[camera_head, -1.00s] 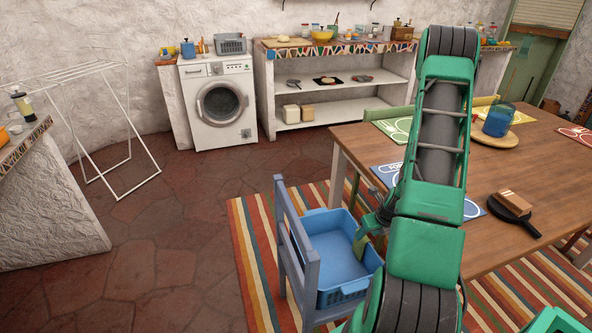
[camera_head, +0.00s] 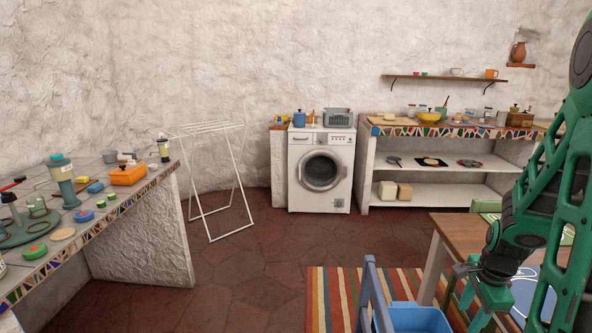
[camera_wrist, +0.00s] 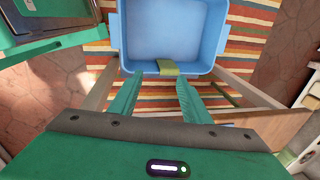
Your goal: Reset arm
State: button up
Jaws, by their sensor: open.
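My green arm is at the right edge of the head view, with my gripper (camera_head: 490,312) pointing down near the wooden table's left end. In the wrist view my gripper (camera_wrist: 155,85) has its two green fingers apart, with nothing between them that I can see held. A blue basket (camera_wrist: 170,30) lies ahead of the fingertips, and its near rim carries a small olive-green piece (camera_wrist: 168,68). The basket also shows at the bottom of the head view (camera_head: 418,318), partly cut off, beside a blue chair (camera_head: 372,295).
The wooden table (camera_head: 462,232) stands close to my arm. A mosaic counter (camera_head: 130,205) with several items is on the left. A drying rack (camera_head: 215,180), washing machine (camera_head: 320,170) and shelf counter (camera_head: 440,172) line the back wall. The floor between is clear.

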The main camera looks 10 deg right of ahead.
jog(key=s+a+r+n+g+y, duration=0.1)
jog(key=s+a+r+n, duration=1)
jog(key=s+r+n, duration=0.3)
jog(key=shift+s+a+n+g, duration=0.3)
jog(key=shift+s+a+n, duration=0.05)
jog(key=shift+n, duration=0.25)
jog(key=shift+w, duration=0.15)
jog(key=shift+w+f, duration=0.15)
jog(key=shift+w, duration=0.35)
jog(key=shift+c, duration=0.5)
